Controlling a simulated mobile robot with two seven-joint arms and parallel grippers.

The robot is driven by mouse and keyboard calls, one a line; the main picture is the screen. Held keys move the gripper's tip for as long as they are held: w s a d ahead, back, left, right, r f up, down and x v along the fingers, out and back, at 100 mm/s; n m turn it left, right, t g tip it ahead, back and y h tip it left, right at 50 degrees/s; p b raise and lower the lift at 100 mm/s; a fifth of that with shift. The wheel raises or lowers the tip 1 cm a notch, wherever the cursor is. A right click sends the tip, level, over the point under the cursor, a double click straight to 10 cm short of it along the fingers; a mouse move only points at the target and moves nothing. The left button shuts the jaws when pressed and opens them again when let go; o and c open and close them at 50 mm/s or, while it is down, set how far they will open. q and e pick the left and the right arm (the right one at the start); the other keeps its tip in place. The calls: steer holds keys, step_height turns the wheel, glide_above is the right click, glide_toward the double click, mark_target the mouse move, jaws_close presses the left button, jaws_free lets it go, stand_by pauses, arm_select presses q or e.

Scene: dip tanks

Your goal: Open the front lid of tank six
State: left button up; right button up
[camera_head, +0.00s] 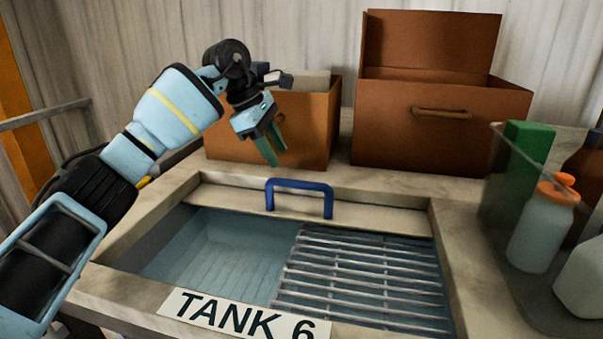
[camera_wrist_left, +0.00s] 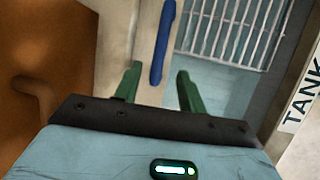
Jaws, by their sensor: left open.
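Tank six (camera_head: 225,255) is set in the counter, with a "TANK 6" label (camera_head: 240,317) on its front edge. A pale panel (camera_head: 375,214) with a blue handle (camera_head: 300,186) lies along the tank's back edge. In front of it the basin shows on the left and a metal grate (camera_head: 365,280) on the right. My left gripper (camera_head: 277,157) is open and empty, above and behind the handle. In the left wrist view the handle (camera_wrist_left: 163,42) appears ahead of, and between, the green fingertips (camera_wrist_left: 158,68), apart from them. My right gripper is out of view.
Two brown boxes stand behind the tank: one (camera_head: 300,125) close to my left gripper, a larger one with a raised lid (camera_head: 430,125) to the right. A clear bin (camera_head: 500,215) with bottles stands at the right. The space above the tank is free.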

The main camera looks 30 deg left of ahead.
mark_target(290, 181)
arm_select(q)
steer(key=shift+x, duration=3.9)
steer(key=shift+d, duration=0.1)
steer(key=shift+r, duration=0.1)
jaws_close()
